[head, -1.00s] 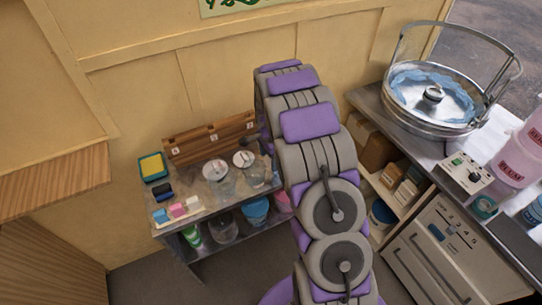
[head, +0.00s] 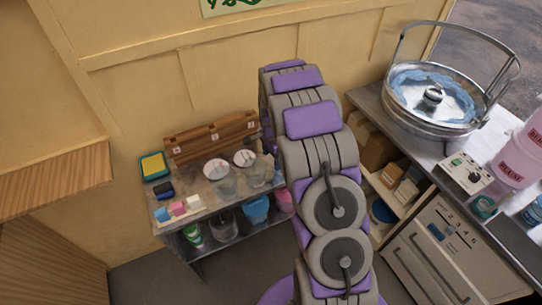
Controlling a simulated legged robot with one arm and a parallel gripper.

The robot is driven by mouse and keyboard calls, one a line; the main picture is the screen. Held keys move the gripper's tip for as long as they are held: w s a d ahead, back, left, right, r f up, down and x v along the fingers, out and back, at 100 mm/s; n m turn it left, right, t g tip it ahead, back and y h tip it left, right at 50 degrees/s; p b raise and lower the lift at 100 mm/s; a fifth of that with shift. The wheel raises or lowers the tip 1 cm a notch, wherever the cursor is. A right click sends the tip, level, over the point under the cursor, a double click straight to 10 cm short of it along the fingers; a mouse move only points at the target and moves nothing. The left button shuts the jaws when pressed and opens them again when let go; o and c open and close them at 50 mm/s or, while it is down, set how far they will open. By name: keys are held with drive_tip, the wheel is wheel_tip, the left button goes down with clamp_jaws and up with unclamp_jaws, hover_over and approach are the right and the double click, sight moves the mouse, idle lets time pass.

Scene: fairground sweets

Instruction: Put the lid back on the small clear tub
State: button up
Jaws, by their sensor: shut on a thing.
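Two clear tubs stand on the small side table, a left one (head: 226,187) and a right one (head: 257,177). A pale round disc (head: 216,168) lies just behind the left tub, and a second pale disc (head: 244,157) lies behind the right one. I cannot tell which of these, if any, is the lid, or whether either tub is covered. My arm rises through the middle of the view and bends down at the far side, beside the right end of the table. My gripper is hidden behind the arm.
The side table (head: 187,229) also holds a yellow-and-teal sponge (head: 154,166), a dark block (head: 163,189), coloured blocks (head: 178,208) and a wooden rack (head: 211,139). A candyfloss machine (head: 433,97) stands on the right counter.

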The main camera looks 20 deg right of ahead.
drive_tip(key=shift+d, duration=0.5)
drive_tip(key=o, duration=0.7)
drive_tip(key=shift+c, duration=0.2)
drive_tip(key=o, duration=0.3)
drive_tip(key=shift+a, duration=0.25)
drive_tip(key=shift+o, duration=0.2)
drive_tip(key=shift+a, duration=0.2)
drive_tip(key=shift+d, duration=0.15)
drive_tip(key=shift+d+r, duration=0.2)
drive_tip(key=shift+r, duration=0.35)
drive_tip(key=shift+a+r+p, duration=0.2)
drive_tip(key=shift+r+p, duration=0.45)
drive_tip(key=shift+r, duration=0.5)
drive_tip(key=shift+d+r+p, duration=0.1)
drive_tip(key=shift+r+p, duration=0.5)
drive_tip(key=shift+r, duration=1.2)
